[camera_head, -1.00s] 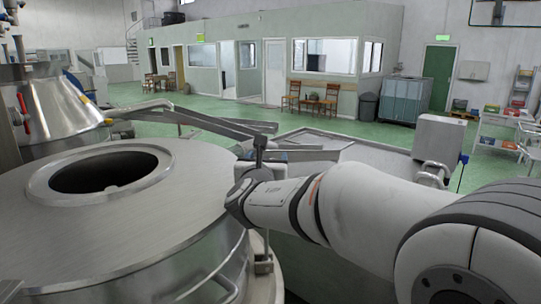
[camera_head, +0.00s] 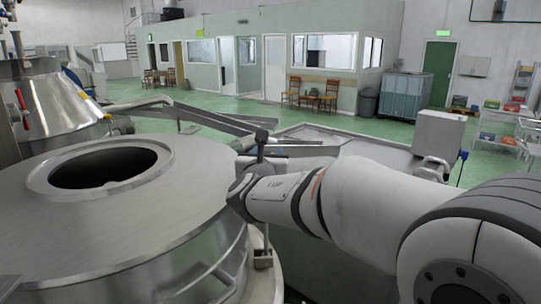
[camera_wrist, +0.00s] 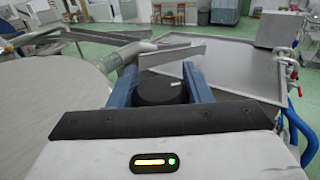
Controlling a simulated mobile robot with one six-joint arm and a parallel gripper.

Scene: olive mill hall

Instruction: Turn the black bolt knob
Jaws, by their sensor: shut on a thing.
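The black bolt knob (camera_wrist: 160,89) is a short, round, dark piece in the wrist view, between the two blue fingers of my gripper (camera_wrist: 160,80). The fingers bear on it from the left and right, and the gripper is shut on it. The knob's underside and the bolt below it are hidden by the gripper body. In the head view my wrist reaches over the right edge of the round steel vessel (camera_head: 185,200), and the knob itself cannot be made out there behind my wrist.
The vessel lid has a wide round opening (camera_head: 110,168) left of my wrist. A grey metal chute (camera_head: 225,122) lies behind, and a broad steel tray (camera_head: 365,150) stands to the right. A blue pipe (camera_wrist: 300,128) rises at the wrist view's right. Green floor is open farther back.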

